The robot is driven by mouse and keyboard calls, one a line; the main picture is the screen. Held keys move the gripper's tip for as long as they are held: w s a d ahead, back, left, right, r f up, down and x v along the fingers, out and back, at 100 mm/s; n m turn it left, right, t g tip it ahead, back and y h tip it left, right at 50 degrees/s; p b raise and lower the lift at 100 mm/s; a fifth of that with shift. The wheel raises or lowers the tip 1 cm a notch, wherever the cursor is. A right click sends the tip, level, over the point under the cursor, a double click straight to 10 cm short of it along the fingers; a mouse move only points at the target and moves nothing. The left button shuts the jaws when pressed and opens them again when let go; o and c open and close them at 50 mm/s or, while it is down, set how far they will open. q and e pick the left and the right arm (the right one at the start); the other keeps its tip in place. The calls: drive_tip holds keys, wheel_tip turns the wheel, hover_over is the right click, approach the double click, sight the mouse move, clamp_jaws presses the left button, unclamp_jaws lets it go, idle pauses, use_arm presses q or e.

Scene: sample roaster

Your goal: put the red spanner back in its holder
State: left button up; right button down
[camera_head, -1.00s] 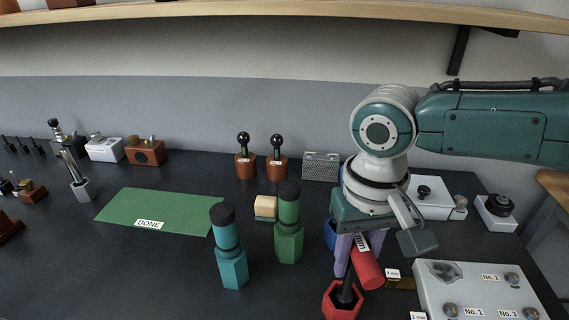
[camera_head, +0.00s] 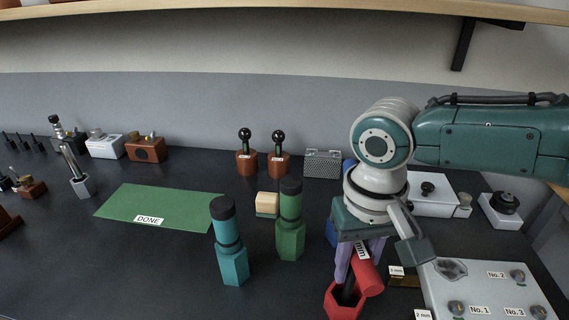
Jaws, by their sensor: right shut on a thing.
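The red spanner (camera_head: 369,280) is a red cylinder with a white label, tilted, in my right gripper. My right gripper (camera_head: 358,264), with purple fingers, is shut on it at the lower right of the head view. The fingers hide part of the spanner. A red six-sided piece (camera_head: 342,309), like the bases under the teal and green spanners, stands directly below, cut by the bottom edge. A dark part shows in its opening; I cannot tell how far the spanner reaches in. My left gripper is not in view.
A green spanner (camera_head: 290,221) and a teal spanner (camera_head: 229,243) stand upright to the left. A grey panel (camera_head: 446,297) marked No.1 to No.3 is close on the right. A green DONE mat (camera_head: 180,209) lies left. The dark table front left is clear.

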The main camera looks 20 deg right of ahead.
drive_tip(key=shift+f, duration=0.15)
drive_tip(key=shift+c, duration=2.4)
unclamp_jaws()
wheel_tip(320, 180, up, 10)
drive_tip(key=shift+p, duration=0.75)
